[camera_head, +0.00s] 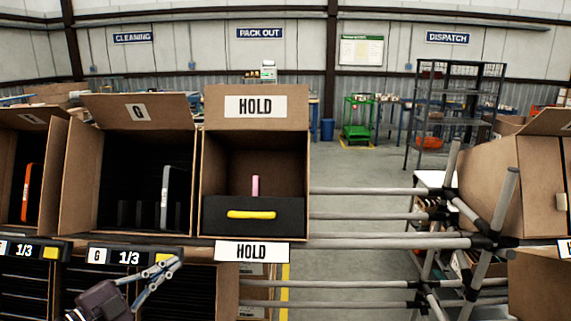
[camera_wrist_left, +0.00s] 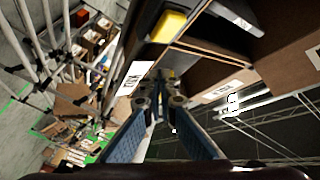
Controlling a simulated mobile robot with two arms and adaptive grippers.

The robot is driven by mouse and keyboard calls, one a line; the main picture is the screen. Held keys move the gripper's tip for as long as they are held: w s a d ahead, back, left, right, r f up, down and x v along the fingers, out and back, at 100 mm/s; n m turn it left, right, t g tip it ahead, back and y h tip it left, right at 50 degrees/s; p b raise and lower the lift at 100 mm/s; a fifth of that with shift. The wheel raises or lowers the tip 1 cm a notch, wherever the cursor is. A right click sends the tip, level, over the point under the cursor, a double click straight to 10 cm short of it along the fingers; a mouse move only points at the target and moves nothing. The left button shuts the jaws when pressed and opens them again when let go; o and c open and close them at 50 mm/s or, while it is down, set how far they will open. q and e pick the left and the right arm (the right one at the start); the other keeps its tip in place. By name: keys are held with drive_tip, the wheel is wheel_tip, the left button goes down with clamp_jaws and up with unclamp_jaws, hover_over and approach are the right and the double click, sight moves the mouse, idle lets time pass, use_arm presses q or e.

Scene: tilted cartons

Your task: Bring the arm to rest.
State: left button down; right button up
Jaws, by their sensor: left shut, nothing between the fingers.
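My left gripper (camera_head: 160,274) is in the lower left of the head view, in front of and below the row of tilted cartons. It is shut and holds nothing. In the left wrist view its two blue fingers (camera_wrist_left: 158,100) come together at the tips, close to the cartons. The HOLD carton (camera_head: 255,156) stands in the middle of the head view. It contains a black tray (camera_head: 225,221) with a yellow handle (camera_head: 252,214) and a pink item (camera_head: 255,185). My right gripper is not in view.
The G carton (camera_head: 136,109) left of it holds a grey upright item (camera_head: 165,196); a farther carton holds an orange item (camera_head: 27,192). Grey pipe rails (camera_head: 385,242) run to the right towards another carton (camera_head: 490,190). Open floor (camera_head: 365,175) lies behind the rails.

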use_arm(q)
drive_tip(key=s+f+n+g+y, duration=0.1)
drive_tip(key=s+f+n+y, duration=0.45)
drive_tip(key=f, duration=0.35)
drive_tip(key=s+f+n+g+y, duration=0.2)
drive_tip(key=s+f+n+y, duration=0.2)
drive_tip(key=f+n, duration=0.4)
drive_tip(key=s+d+f+n+g, duration=0.1)
drive_tip(key=s+d+f+g, duration=0.2)
drive_tip(key=s, duration=0.5)
drive_tip(key=s+f+g, duration=0.3)
drive_tip(key=s+f, duration=0.2)
drive_tip(key=s, duration=0.3)
drive_tip(key=s+d+f+n+g, duration=0.1)
drive_tip(key=s+d+f+g, duration=0.2)
drive_tip(key=s, duration=0.5)
wheel_tip(320, 180, down, 27)
drive_tip(key=s+g, duration=0.1)
drive_tip(key=s, duration=0.1)
drive_tip(key=s+a+f, duration=0.2)
drive_tip(key=s+f, duration=0.6)
drive_tip(key=s+a+f+g, duration=0.1)
drive_tip(key=s+f, duration=0.7)
drive_tip(key=shift+s+a, duration=0.35)
drive_tip(key=shift+a, duration=0.05)
drive_tip(key=shift+f+m, duration=0.1)
drive_tip(key=shift+m, duration=0.15)
